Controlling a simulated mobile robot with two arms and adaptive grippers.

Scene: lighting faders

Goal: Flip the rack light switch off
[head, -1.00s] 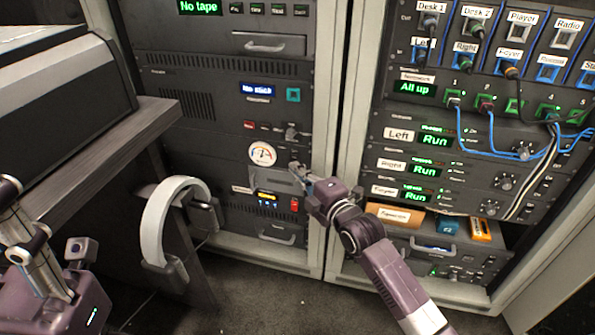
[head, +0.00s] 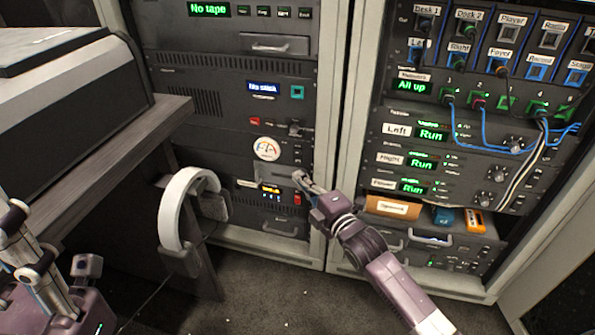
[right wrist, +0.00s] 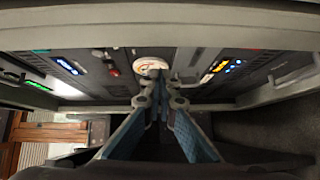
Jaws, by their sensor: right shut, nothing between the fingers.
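I cannot single out the rack light switch by its label. In the left rack, a small dark lever (head: 297,130) sits right of a red button, and a red rocker (head: 297,198) sits low beside a small lit display (head: 270,190). My right gripper (head: 301,178) is shut and empty in front of this rack, below and right of the round white gauge (head: 267,149). In the right wrist view its fingers (right wrist: 162,100) point at the panel near the gauge (right wrist: 151,65). I cannot tell whether they touch it. My left gripper's fingers do not show.
The right rack (head: 372,180) has patch cables (head: 480,135) hanging in front. A shelf there holds an orange box (head: 474,221). A desk (head: 120,150) stands at left, with white headphones (head: 180,205) at its side. The floor (head: 265,290) before the racks is clear.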

